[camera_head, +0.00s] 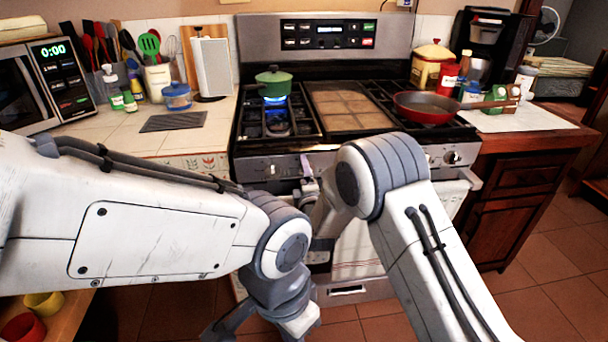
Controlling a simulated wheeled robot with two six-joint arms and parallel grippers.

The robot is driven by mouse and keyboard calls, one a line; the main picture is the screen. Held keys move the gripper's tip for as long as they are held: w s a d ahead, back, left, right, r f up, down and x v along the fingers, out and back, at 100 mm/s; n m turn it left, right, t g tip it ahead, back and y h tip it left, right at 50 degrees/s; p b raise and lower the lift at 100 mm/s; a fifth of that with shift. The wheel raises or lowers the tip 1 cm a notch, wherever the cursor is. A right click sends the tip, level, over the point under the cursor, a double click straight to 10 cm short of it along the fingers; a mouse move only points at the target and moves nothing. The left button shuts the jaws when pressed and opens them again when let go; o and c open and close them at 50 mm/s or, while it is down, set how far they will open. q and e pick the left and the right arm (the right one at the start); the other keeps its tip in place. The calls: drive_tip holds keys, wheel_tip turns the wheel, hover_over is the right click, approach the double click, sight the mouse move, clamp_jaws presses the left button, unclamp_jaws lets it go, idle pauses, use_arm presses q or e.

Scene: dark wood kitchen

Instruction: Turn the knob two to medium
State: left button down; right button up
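The stove (262,158) stands ahead with its control panel along the front edge. One knob (271,170) is visible at the panel's left and another knob (452,157) at its right. My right arm bends down in front of the panel's middle and hides part of it. My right gripper (307,180) is close to the panel left of centre; its fingers are small and partly hidden, so contact with a knob cannot be told. My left gripper (262,328) hangs low in front of the stove, away from the knobs, its tips cut off or unclear.
A green pot (273,84) sits over a blue flame at the back-left burner. A red pan (424,107) is on the right burners. A striped towel (357,250) hangs on the oven front. Counters with a microwave (45,85) and bottles flank the stove.

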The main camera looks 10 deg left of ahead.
drive_tip(key=v, duration=1)
drive_tip(key=shift+s, duration=0.25)
drive_tip(key=shift+w+d, duration=0.1)
drive_tip(key=shift+d, duration=0.05)
